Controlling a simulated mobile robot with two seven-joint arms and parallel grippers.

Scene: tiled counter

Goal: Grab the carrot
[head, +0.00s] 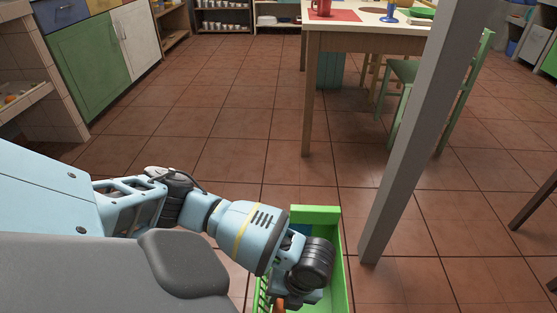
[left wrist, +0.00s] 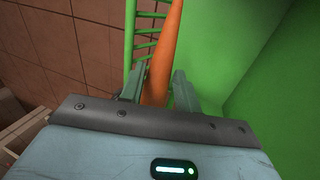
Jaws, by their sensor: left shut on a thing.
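The carrot (left wrist: 160,75) is long and orange and stands between the two fingers of my left gripper (left wrist: 158,92) in the left wrist view. The fingers are shut on it. In the head view a small orange bit of the carrot (head: 279,304) shows at the bottom edge, beside my left gripper (head: 290,301); the rest is hidden or out of frame. My left gripper is at a bright green crate (head: 336,262) with slatted and solid sides, low in the head view. I cannot tell whether the carrot touches the crate. My right gripper is not in view.
A grey slanted post (head: 420,140) stands just right of the crate. A table (head: 365,32) with a red mug and other items, and a green chair (head: 403,72), stand farther back. Green and white cabinets (head: 88,60) line the left. The tiled floor (head: 220,120) between is clear.

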